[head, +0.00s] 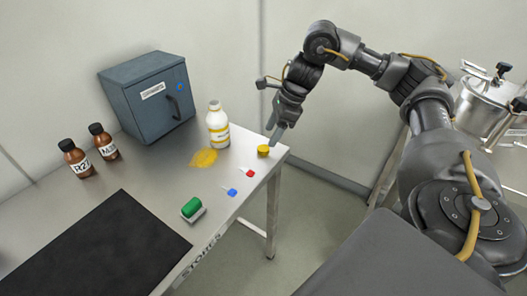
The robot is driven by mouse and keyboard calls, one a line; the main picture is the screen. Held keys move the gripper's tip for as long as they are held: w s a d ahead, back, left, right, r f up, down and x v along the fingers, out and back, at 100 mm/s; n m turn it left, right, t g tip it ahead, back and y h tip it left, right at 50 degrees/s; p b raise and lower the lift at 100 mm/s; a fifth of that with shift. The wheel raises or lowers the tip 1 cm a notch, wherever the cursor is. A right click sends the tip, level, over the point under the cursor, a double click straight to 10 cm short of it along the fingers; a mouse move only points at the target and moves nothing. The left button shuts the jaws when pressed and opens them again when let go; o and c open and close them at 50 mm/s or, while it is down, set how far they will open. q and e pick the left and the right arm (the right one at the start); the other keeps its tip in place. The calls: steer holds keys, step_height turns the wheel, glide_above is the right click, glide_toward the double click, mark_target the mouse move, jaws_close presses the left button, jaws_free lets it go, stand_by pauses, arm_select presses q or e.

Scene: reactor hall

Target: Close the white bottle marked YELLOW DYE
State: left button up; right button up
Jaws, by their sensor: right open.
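A white bottle (217,127) with yellow bands stands upright and uncapped near the table's far edge; its label is too small to read. A yellow cap (263,151) lies on the table to the right of the bottle, near the table's right corner. Yellow powder (203,158) is spilled in front of the bottle. My right gripper (275,134) is open, pointing down just above and beside the yellow cap, with nothing seen between its fingers. My left gripper is out of view.
Two brown bottles, R27 (76,160) and another (103,143), stand at the left. A red piece (249,172), a blue piece (231,191) and a green-topped block (193,209) lie near the front edge, beside a black mat (105,245).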

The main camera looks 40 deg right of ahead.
mark_target(264, 148)
steer(key=shift+f, duration=0.1)
steer(key=shift+a+f, duration=0.15)
steer(key=shift+f, duration=0.15)
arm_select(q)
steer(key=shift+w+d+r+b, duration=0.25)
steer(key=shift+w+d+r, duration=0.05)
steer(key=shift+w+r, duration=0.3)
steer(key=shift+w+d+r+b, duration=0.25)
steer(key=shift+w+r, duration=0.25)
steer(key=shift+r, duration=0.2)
arm_select(e)
steer(key=shift+x, duration=2.2)
steer(key=c, duration=1)
